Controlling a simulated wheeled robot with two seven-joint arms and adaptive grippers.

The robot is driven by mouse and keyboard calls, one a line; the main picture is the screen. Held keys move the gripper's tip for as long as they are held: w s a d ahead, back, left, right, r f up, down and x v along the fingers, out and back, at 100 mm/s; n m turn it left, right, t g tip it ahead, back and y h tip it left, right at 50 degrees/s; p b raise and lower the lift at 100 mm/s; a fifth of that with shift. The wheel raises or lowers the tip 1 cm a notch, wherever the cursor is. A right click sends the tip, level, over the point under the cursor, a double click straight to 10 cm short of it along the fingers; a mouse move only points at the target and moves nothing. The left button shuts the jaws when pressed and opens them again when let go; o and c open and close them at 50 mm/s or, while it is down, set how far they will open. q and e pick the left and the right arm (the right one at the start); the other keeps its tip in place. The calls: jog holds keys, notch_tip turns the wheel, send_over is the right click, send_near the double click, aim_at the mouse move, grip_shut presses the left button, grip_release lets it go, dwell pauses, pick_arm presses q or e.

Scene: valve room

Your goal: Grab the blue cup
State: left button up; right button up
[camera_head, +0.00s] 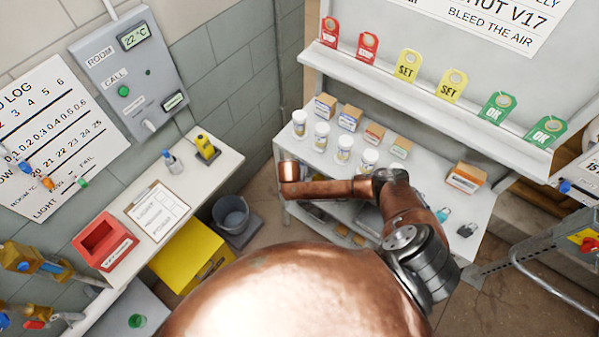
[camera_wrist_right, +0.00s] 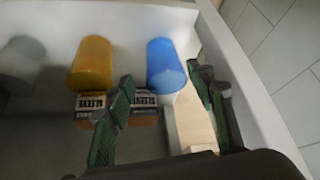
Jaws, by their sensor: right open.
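The blue cup (camera_wrist_right: 165,64) shows in the right wrist view, inside a shelf space against a pale board. My right gripper (camera_wrist_right: 164,82) is open. Its two dark fingers with green pads stand left and right of the cup's lower end in the picture, and nothing is held. I cannot tell whether a finger touches the cup. In the head view my right arm reaches over the white bench (camera_head: 440,195), and the right gripper and the blue cup are hidden there. My left gripper is not in view.
An orange-yellow cup (camera_wrist_right: 91,64) is just left of the blue one, with a grey cup (camera_wrist_right: 22,62) farther left. Small labelled boxes (camera_wrist_right: 143,103) lie by the left finger. A pale shelf side (camera_wrist_right: 240,75) runs close to the right finger.

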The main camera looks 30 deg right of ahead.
jog(key=b+x, duration=0.1)
jog(key=x, duration=0.6)
jog(key=shift+w+a+f, duration=0.1)
jog(key=shift+w, duration=0.1)
jog(key=c, duration=0.8)
jog(key=shift+r, duration=0.25)
